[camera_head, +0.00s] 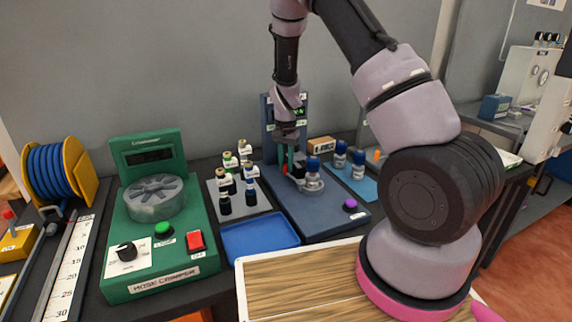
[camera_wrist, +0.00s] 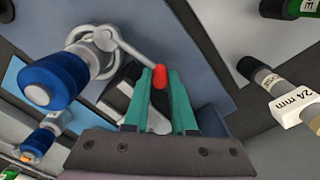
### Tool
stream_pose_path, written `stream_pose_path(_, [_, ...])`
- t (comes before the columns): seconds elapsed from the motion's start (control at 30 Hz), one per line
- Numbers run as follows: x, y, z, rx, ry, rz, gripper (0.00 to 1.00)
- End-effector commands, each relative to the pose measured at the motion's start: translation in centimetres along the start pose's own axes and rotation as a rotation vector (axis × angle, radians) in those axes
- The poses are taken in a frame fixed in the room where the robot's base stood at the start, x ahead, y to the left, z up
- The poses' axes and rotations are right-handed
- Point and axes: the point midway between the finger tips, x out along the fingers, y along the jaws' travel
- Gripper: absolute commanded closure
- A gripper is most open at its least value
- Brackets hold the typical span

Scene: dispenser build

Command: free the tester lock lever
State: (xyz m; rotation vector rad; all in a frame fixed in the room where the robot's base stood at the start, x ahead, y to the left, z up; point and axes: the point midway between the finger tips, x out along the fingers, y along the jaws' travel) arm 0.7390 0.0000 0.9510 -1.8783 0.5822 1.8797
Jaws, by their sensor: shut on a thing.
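The tester (camera_head: 325,212) is a dark blue base with an upright back panel and a purple button. On it, a blue-capped piece (camera_head: 313,164) sits in a grey holder, and it also shows in the wrist view (camera_wrist: 52,82). The lock lever (camera_wrist: 133,50) is a silver bar running from a round metal collar to a red knob. My gripper (camera_wrist: 160,92) has its teal fingers shut on the red-knobbed end of the lever. In the head view my gripper (camera_head: 287,160) is at the left of the holder, and the lever is mostly hidden there.
Left of the tester are a grey rack (camera_head: 240,207) of several vials and an empty blue tray (camera_head: 260,236). A blue mat (camera_head: 358,183) with blue-capped vials lies to the right. A green machine (camera_head: 160,255) stands further left. A wooden board (camera_head: 300,285) lies in front.

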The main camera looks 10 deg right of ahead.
Motion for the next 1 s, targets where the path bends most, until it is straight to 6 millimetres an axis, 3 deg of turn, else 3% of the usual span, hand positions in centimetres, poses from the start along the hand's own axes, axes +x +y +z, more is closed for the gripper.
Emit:
stream_pose_path(0.37, [-0.1,-0.7,1.1,-0.171,0.002,-0.003,1.0])
stream_pose_path(1.0, [-0.1,-1.2,5.7,-0.768,0.002,-0.002,1.0])
